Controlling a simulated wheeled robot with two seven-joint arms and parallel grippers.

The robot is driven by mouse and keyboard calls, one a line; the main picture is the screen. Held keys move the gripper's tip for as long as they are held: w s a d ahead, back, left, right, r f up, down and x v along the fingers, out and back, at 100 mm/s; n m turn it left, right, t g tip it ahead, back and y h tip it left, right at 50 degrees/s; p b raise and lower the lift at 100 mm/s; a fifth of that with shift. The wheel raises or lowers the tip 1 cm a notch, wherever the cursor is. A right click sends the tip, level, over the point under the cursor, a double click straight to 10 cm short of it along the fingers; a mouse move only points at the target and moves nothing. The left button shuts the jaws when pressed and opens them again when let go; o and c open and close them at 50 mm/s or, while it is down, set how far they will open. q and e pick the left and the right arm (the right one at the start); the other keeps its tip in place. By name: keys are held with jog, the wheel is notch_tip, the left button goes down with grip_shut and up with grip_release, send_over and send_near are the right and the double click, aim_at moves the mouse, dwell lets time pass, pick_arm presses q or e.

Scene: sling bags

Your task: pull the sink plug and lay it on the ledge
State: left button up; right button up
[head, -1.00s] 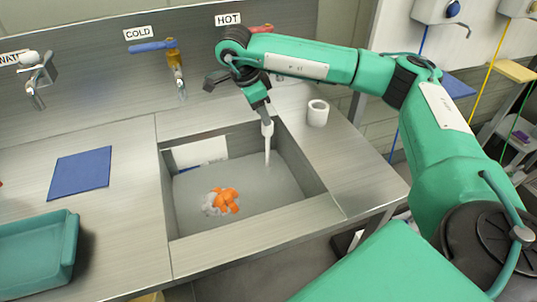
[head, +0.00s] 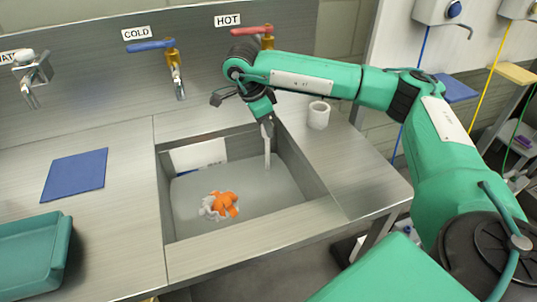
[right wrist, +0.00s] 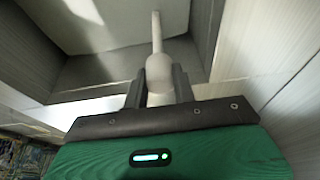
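The sink plug (head: 267,155) is a pale, upright standpipe in the back right part of the sink (head: 265,220). In the right wrist view, the plug (right wrist: 158,68) has a rounded, wider head and a thin stem running into the basin. My right gripper (head: 267,125) is at the top of the plug. In the right wrist view, its two dark fingers (right wrist: 159,85) lie close against both sides of the head, shut on it. The plug's foot is in grey water. The steel ledge (head: 210,128) runs behind the sink. My left gripper is not in view.
An orange and white lump (head: 219,206) lies in the sink. A white cup (head: 318,115) stands to its right. COLD (head: 177,75) and HOT taps overhang the back.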

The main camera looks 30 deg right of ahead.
jog(key=c, duration=0.4)
jog(key=shift+r, duration=0.2)
jog(key=shift+r+p, duration=1.7)
jog(key=shift+r, duration=0.85)
jog(key=shift+r+p, duration=1.3)
jog(key=shift+r, duration=0.7)
